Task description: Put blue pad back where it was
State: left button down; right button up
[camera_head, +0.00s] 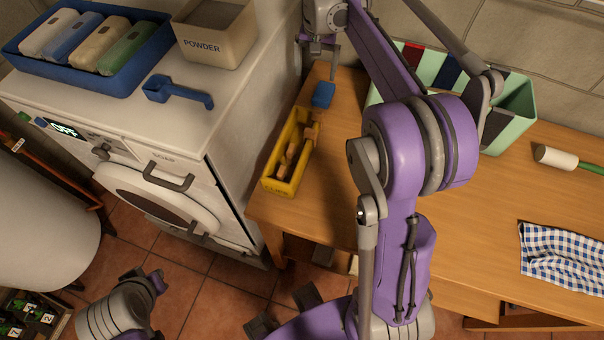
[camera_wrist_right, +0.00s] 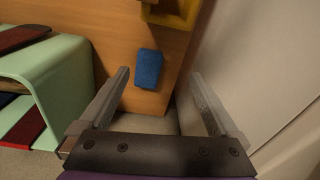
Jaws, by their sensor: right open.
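The blue pad (camera_head: 323,94) is a small block lying at the back left corner of the wooden table (camera_head: 450,205), behind the yellow box. It also shows in the right wrist view (camera_wrist_right: 149,68), close to the table edge. My right gripper (camera_head: 318,57) is above and behind the pad, pointing down. In the right wrist view its fingers (camera_wrist_right: 160,74) are spread and empty, with the pad showing between their tips but apart from them. Part of my left arm shows at the lower left of the head view; I cannot make out its gripper.
The yellow box (camera_head: 268,186) holds wooden clips beside the pad. A mint-green holder (camera_head: 517,115) stands behind my right arm. A white washer (camera_head: 230,110) stands left, bearing a blue tray (camera_head: 85,78), powder box (camera_head: 215,45) and blue scoop (camera_head: 180,93). A checked cloth (camera_head: 560,260) lies right.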

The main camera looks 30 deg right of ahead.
jog(key=s+a+n+t, duration=0.2)
jog(key=s+a+n, duration=0.2)
jog(key=s+a, duration=0.8)
jog(key=s+a+f+n+t, duration=0.1)
jog(key=s+a+f, duration=0.1)
jog(key=s+f, duration=0.1)
jog(key=s+a+f+n+t, duration=0.1)
jog(key=s+a+f+n, duration=0.1)
jog(key=s, duration=0.3)
jog(key=s+a+f+n, duration=0.1)
jog(key=s+a+f, duration=0.3)
jog(key=shift+n+t, duration=0.4)
